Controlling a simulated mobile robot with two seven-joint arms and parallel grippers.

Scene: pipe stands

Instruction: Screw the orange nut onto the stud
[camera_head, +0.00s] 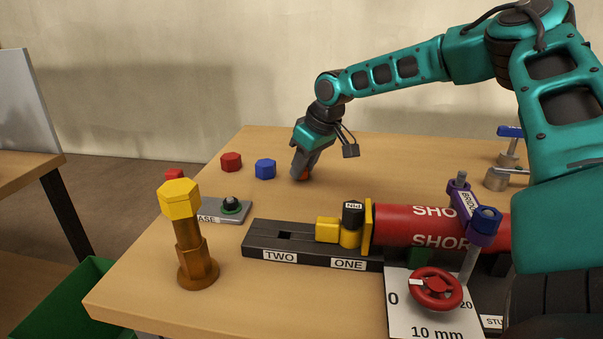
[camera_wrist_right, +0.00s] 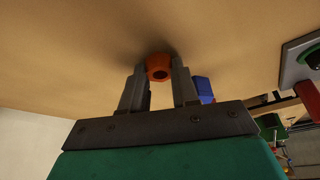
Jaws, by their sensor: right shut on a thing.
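The orange nut (camera_head: 304,177) is at the table surface toward the back, largely hidden by my right gripper (camera_head: 300,172). In the right wrist view the orange nut (camera_wrist_right: 158,68) shows its dark hole, with one finger on each side. My right gripper (camera_wrist_right: 158,78) is shut on it. On the purple bridge over the red pipe, a grey stud end (camera_head: 461,177) sticks up on the far side. On the near side a blue nut (camera_head: 486,219) sits above a grey rod. I cannot tell which stud the nut belongs to. My left gripper is not in view.
A blue nut (camera_head: 265,169) and a red nut (camera_head: 231,162) lie left of my right gripper. The red pipe (camera_head: 410,226), black block (camera_head: 300,247), base plate (camera_head: 236,212) and yellow-topped post (camera_head: 180,200) stand nearer. The table between gripper and pipe is clear.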

